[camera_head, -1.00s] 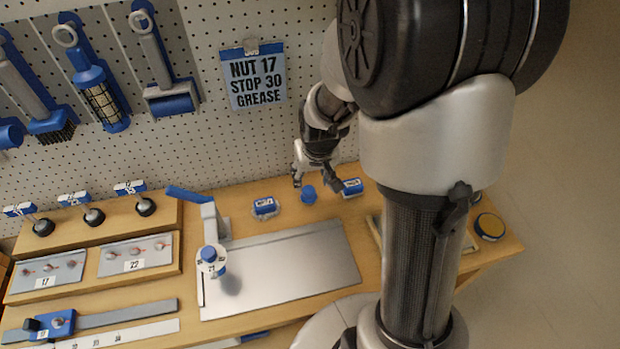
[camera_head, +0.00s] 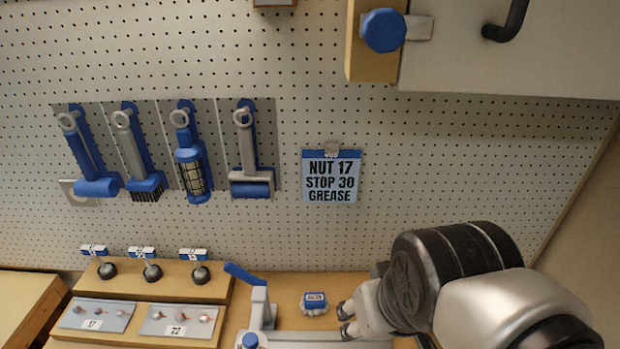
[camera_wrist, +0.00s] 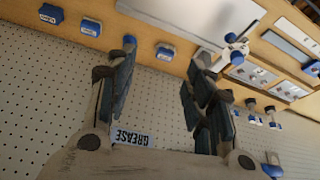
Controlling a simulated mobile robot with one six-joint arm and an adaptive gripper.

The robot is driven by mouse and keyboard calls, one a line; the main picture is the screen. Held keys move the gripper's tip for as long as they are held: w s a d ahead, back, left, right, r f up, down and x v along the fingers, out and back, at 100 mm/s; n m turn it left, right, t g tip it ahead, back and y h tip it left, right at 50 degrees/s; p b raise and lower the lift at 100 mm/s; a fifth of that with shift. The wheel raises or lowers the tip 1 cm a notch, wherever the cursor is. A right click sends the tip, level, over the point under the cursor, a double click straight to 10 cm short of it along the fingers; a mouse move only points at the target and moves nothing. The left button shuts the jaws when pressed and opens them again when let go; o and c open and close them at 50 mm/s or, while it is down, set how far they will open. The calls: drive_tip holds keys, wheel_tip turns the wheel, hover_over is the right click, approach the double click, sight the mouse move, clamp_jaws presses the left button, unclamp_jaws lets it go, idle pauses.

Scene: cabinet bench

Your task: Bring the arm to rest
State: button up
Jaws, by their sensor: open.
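My gripper (camera_head: 345,318) shows at the lower right of the head view, in front of the bench's back edge, partly cut from sight by my arm. In the wrist view my gripper (camera_wrist: 160,68) has its two fingers well apart with nothing held between them. Behind the fingers are the pegboard and the bench. My arm is folded, with its dark joint and silver link at the lower right of the head view.
A blue-labelled pack (camera_head: 314,303) and a blue-handled press (camera_head: 259,305) stand on the bench near my gripper. Tools (camera_head: 190,160) and a sign (camera_head: 331,176) hang on the pegboard (camera_head: 440,180). A cabinet (camera_head: 510,55) with a blue knob (camera_head: 383,30) juts out at the upper right.

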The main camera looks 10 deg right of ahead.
drive_tip(key=shift+s+a+r, duration=0.15)
drive_tip(key=shift+s, duration=0.6)
drive_tip(key=shift+s+a+r, duration=0.1)
drive_tip(key=shift+s+a, duration=0.05)
drive_tip(key=shift+s, duration=0.55)
